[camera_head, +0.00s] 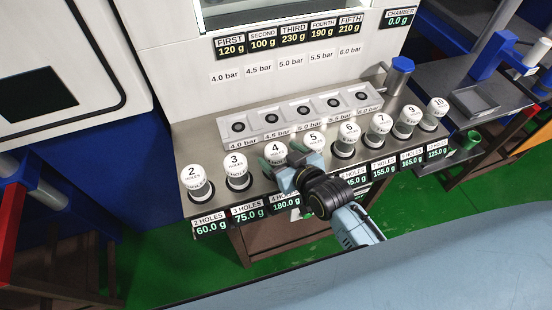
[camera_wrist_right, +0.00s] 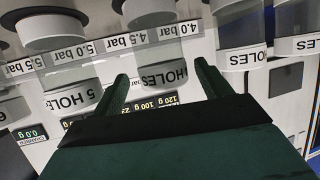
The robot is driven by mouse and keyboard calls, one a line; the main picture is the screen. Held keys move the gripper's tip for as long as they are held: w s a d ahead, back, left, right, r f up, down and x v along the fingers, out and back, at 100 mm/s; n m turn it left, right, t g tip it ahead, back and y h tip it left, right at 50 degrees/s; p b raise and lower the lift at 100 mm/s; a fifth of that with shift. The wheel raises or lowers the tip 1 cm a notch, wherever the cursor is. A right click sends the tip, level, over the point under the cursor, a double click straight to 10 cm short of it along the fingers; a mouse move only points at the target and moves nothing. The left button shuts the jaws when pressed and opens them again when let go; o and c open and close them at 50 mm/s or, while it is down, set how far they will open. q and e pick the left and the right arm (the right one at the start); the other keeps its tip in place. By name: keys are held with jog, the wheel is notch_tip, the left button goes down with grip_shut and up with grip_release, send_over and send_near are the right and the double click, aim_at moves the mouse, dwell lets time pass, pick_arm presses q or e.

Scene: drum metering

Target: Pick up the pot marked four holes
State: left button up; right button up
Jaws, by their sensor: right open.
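The pot marked four holes (camera_head: 274,150) stands in the row on the grey counter, its white numbered lid showing and its lower body hidden behind my right gripper. My right gripper (camera_head: 280,168) is open at this pot, on its front side. In the right wrist view, a clear pot with a white HOLES label (camera_wrist_right: 152,77) lies between the two open fingertips (camera_wrist_right: 160,75); its number is not readable there. I cannot tell whether a finger touches it. The pot marked five (camera_head: 313,141) is close on the right. My left gripper is not in view.
Pots marked three (camera_head: 236,164) and two (camera_head: 193,176) stand to the left; several more stand to the right. Behind the row is a raised grey block with round ports (camera_head: 303,111). Weight displays (camera_head: 211,227) line the counter's front edge. A blue-topped cylinder (camera_head: 402,65) stands at the back right.

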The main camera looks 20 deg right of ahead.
jog(key=shift+x, duration=1.9)
jog(key=shift+s+a, duration=0.1)
jog(key=shift+a, duration=0.05)
jog(key=shift+c, duration=0.5)
jog(key=c, duration=1.1)
